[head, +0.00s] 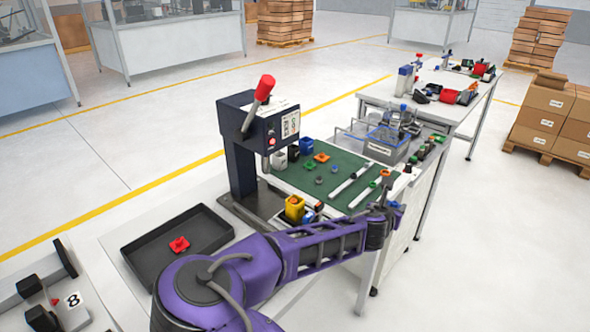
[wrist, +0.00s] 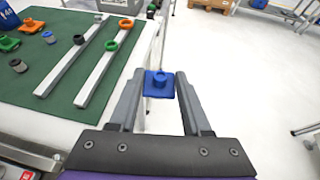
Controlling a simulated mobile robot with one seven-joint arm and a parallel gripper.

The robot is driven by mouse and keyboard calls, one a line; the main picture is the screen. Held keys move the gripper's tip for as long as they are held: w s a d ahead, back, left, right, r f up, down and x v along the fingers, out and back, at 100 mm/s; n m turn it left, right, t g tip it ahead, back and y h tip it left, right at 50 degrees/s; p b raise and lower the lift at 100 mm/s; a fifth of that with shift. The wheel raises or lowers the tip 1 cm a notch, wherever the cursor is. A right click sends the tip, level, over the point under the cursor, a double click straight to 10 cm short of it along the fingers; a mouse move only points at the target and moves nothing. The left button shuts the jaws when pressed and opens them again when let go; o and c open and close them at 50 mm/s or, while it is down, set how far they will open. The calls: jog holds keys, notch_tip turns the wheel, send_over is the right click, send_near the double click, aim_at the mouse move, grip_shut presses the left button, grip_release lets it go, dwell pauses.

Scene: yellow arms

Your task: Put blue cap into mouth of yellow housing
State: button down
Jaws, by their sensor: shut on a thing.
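My gripper (wrist: 160,76) is shut on the blue cap (wrist: 159,90), a square flange with a round raised middle, held between the fingertips in the wrist view. In the head view my gripper (head: 388,208) is beyond the right edge of the workbench, with a small bit of blue at its tip. The yellow housing (head: 293,213) stands on the bench by the front left of the green mat, left of my gripper and apart from it. Something orange-red shows at its top; its mouth is too small to make out. The housing is not seen in the wrist view.
A dark press (head: 239,150) with a red-knobbed lever stands left of the green mat (head: 338,158). The mat carries white rails (head: 352,179) and loose caps. A blue housing (head: 306,146) stands behind. A black tray (head: 148,247) holds a red cap (head: 179,244). Floor right of the bench is clear.

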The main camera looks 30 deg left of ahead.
jog(key=s+a+r, duration=0.2)
jog(key=a, duration=0.5)
jog(key=s+a+r, duration=0.2)
jog(key=a, duration=0.4)
notch_tip(320, 180, up, 7)
jog(key=m+h, duration=0.1)
jog(key=h, duration=0.1)
send_over(292, 214)
jog(key=shift+g, duration=0.3)
jog(key=shift+w+a+f+b, duration=0.1)
jog(key=shift+w+f+b, duration=0.05)
jog(key=shift+f+b, duration=0.65)
jog(key=shift+w+a+f+b, duration=0.1)
jog(key=shift+w+f+b, duration=0.1)
jog(key=shift+f+b, duration=0.6)
jog(key=shift+w+a+f+b, duration=0.1)
jog(key=shift+w+f+b, duration=0.05)
jog(key=shift+f+b, duration=0.6)
jog(key=shift+f, duration=0.9)
jog(key=shift+f, duration=0.15)
jog(key=shift+c, duration=1.4)
grip_release()
jog(key=p+v, duration=0.2)
jog(key=v, duration=1.5)
jog(key=shift+s, duration=0.3)
